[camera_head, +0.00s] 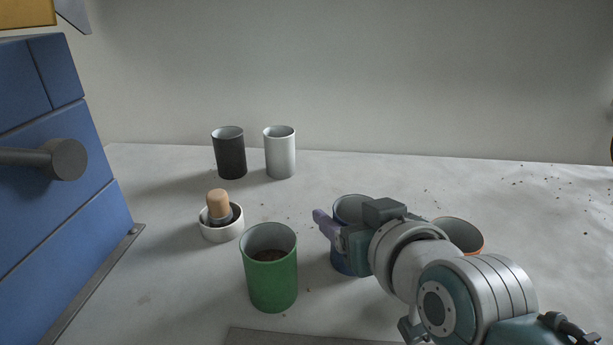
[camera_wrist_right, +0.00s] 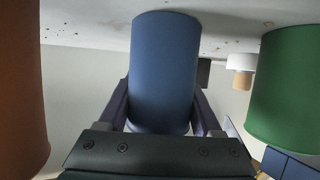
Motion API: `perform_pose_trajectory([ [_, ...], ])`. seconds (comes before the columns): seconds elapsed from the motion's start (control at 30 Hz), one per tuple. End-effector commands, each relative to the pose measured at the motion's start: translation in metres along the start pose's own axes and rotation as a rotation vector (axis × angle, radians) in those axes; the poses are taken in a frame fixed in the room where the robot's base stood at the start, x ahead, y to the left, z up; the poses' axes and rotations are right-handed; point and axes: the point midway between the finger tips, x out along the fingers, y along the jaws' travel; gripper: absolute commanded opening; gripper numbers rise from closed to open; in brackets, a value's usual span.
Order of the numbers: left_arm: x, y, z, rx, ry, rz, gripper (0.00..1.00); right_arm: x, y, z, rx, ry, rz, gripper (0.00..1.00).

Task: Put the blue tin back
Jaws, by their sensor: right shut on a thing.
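The blue tin (camera_head: 341,262) stands upright on the concrete bench, mostly hidden behind my right gripper and wrist in the head view. In the right wrist view the blue tin (camera_wrist_right: 165,72) fills the middle, between the two fingers. My right gripper (camera_head: 334,228) is shut on the tin; its purple fingers (camera_wrist_right: 166,105) lie along both sides. Whether the tin touches the bench is hard to tell. My left gripper is not in view.
A green tin (camera_head: 270,285) stands left of the blue tin, and an orange tin (camera_head: 461,234) stands to the right, partly behind my arm. A black tin (camera_head: 229,155) and a white tin (camera_head: 280,153) stand at the back. A white bowl (camera_head: 222,232) holds a wooden-handled tool (camera_head: 218,204).

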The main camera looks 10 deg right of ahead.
Motion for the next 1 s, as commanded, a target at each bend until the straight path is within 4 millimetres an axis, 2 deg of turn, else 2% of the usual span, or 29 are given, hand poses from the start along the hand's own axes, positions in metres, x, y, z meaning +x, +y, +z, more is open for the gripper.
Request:
perform_pose_trajectory([
  [0.07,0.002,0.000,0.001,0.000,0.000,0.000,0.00,0.001,0.000,0.003,0.000,0.000,0.000,0.00],
  [0.1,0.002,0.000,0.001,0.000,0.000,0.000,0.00,0.001,0.000,0.002,0.000,0.000,0.000,0.70],
  [0.33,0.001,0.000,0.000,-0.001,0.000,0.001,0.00,0.001,0.000,0.002,0.000,0.000,0.000,0.96],
  [0.67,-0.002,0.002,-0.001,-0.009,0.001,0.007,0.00,-0.002,0.000,-0.002,0.000,-0.001,0.000,0.96],
  [0.77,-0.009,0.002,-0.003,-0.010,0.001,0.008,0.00,-0.015,0.000,-0.002,-0.001,-0.002,0.000,0.96],
  [1.0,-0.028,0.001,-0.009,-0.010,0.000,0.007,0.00,-0.067,0.000,-0.004,-0.001,-0.002,-0.001,0.96],
])
